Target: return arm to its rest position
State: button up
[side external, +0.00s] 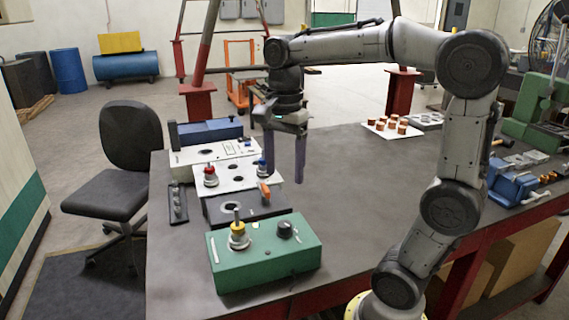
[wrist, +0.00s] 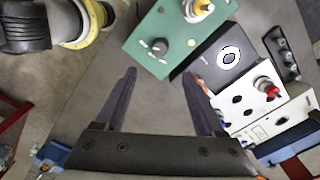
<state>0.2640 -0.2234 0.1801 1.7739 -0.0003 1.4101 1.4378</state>
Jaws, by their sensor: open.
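My gripper (side external: 284,168) hangs from the arm with its fingers pointing down, above the table to the right of the row of mould bases. In the wrist view my gripper (wrist: 162,100) shows two dark fingers spread apart with nothing between them, so it is open and empty. The arm is bent, with its upper link reaching left over the table (side external: 360,200). The green base (side external: 262,262) is nearest the front and bears a brass-and-white piece (side external: 238,238) and a black knob (side external: 285,229). It also shows in the wrist view (wrist: 150,30).
Behind the green base are a dark base (side external: 225,209), a white-topped base (side external: 238,178) with red and blue knobs, another white panel (side external: 215,152) and a blue box (side external: 210,132). A tray of orange-brown cylinders (side external: 392,127) stands at the back. A blue vise (side external: 515,185) is at right. The table's middle is clear.

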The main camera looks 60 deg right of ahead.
jog(key=shift+r, duration=0.3)
jog(key=s+a+f+n+t, duration=0.2)
jog(key=s+n, duration=0.3)
jog(key=n, duration=0.4)
jog(key=s+a+f+n+t, duration=0.3)
jog(key=s+a+f+n, duration=0.1)
jog(key=n, duration=0.6)
jog(key=shift+s+a+n+t, duration=0.3)
jog(key=shift+s+a, duration=0.1)
jog(key=shift+a, duration=0.15)
